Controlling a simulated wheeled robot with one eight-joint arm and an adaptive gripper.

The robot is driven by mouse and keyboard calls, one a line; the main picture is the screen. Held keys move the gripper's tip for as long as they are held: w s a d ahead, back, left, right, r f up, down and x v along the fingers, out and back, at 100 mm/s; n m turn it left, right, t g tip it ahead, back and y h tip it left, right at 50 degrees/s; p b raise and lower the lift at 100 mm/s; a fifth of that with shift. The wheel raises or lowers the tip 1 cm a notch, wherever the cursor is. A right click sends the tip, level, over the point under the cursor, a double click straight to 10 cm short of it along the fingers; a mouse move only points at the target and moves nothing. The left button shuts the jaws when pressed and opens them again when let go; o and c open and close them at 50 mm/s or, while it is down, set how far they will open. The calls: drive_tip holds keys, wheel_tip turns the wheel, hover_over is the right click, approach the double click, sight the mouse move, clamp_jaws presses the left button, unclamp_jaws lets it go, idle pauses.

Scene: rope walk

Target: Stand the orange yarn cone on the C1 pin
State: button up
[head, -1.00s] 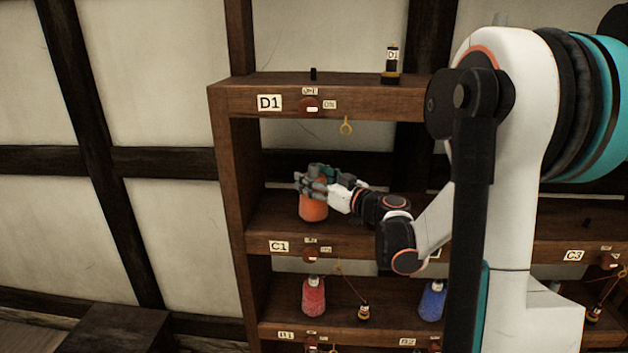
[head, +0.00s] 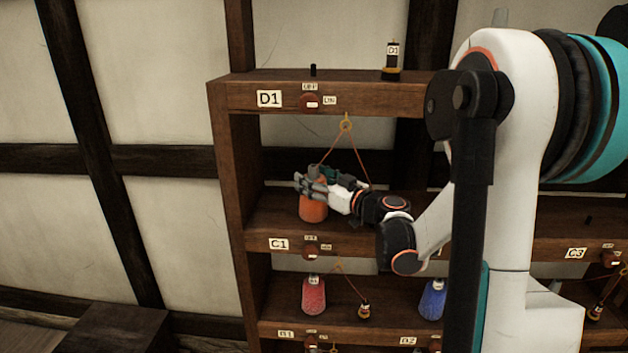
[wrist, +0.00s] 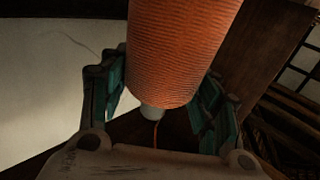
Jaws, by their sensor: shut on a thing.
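The orange yarn cone (head: 313,211) stands upright in the bay above the C1 label (head: 279,244), at the left end of the shelf. My gripper (head: 312,186) is shut on its upper part from the right. In the wrist view the orange cone (wrist: 175,50) fills the space between my two fingers (wrist: 160,105), and an orange thread runs from its pale tip (wrist: 152,112). The C1 pin does not show; the cone's base and the shelf hide whether it is seated on it. An orange thread runs up to the yellow hook (head: 346,124) above and down behind my wrist.
The rack's left upright (head: 228,180) is close to the cone. The D1 shelf board (head: 350,99) is above, with a short pin (head: 313,70) and a dark D1 spool (head: 392,62). Red (head: 313,296) and blue (head: 433,300) cones stand on the shelf below.

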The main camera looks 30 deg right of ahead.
drive_tip(key=o, duration=1.2)
drive_tip(key=v, duration=1.1)
